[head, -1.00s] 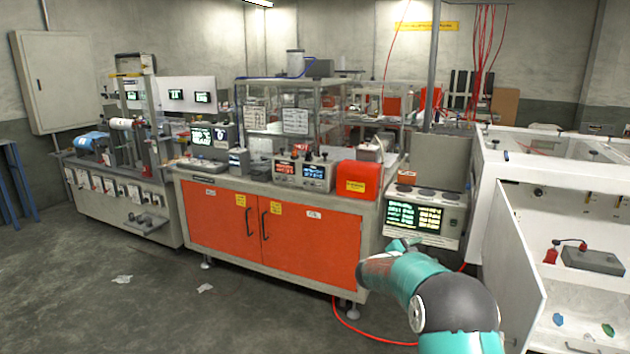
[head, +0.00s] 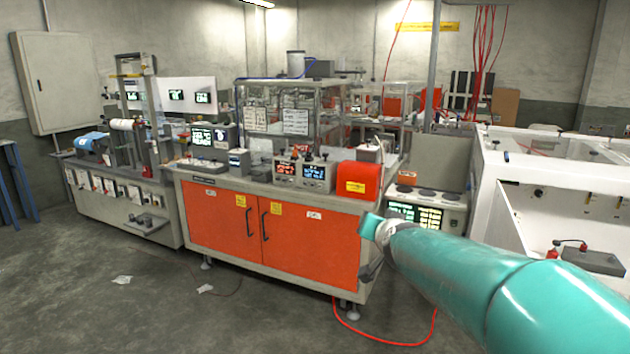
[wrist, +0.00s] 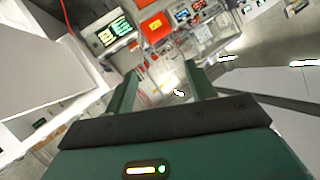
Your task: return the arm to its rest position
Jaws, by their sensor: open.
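My arm (head: 480,265) is teal and reaches in from the lower right of the head view, stretched toward the right end of the orange-fronted bench (head: 315,245). In the head view, its far end overlaps the bench corner, and I cannot make out the fingers clearly there. In the wrist view my gripper (wrist: 162,72) shows two green fingers spread apart. Nothing is held between them. Beyond the gap the bench equipment shows tilted.
A white cabinet (head: 488,195) stands close on the right, partly hidden by my arm. A screen unit (head: 428,217) stands behind the arm's far end. A red cable (head: 385,341) lies on the floor. The grey floor (head: 110,320) at left front is mostly clear.

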